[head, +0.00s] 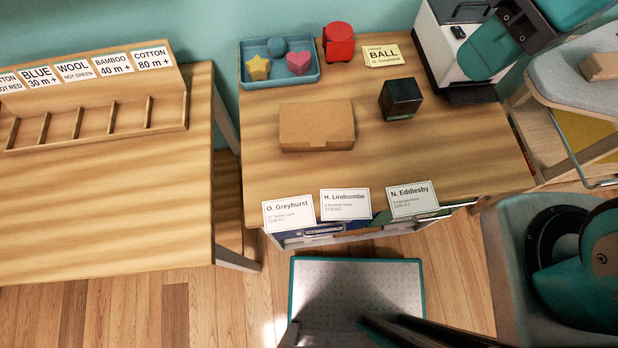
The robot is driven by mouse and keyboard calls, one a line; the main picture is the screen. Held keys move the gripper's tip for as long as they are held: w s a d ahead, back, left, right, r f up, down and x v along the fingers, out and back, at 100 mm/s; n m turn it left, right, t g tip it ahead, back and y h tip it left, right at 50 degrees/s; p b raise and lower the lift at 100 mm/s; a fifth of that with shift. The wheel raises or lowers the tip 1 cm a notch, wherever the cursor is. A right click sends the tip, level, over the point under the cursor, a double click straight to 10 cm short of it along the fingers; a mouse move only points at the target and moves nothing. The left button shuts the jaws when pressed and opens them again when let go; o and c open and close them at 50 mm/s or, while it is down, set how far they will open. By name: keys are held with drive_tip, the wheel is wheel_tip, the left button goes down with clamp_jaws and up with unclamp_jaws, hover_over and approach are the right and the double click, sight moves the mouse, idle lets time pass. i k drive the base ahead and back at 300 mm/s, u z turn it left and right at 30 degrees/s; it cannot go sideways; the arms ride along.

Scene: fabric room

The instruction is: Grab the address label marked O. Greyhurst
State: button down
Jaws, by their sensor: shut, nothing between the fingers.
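The white address label marked O. Greyhurst (289,214) is at the front left edge of the middle wooden table (335,178). It is the leftmost of three similar labels there. The label marked H. Lindcombe (345,204) is just right of it, and the label marked N. Eddlesby (412,200) is further right. What holds the labels is partly hidden. Teal and black parts of my arm show at the upper right, away from the labels. I cannot make out my gripper's fingers in this view.
A brown cardboard box (317,126) and a dark cube (400,98) stand behind the labels. Further back are a blue tray (306,78) with shapes, a red object (338,42) and a BALL card (383,55). Another table (110,215) stands left, across a gap.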

sight(297, 211)
drive_tip(key=z, duration=0.15)
drive_tip(key=k, duration=0.55)
drive_tip(key=u, duration=0.95)
drive_tip(key=i, duration=0.5)
drive_tip(key=k, duration=0.5)
drive_tip(key=z, duration=2.85)
drive_tip(key=k, duration=1.2)
drive_tip(key=u, duration=0.7)
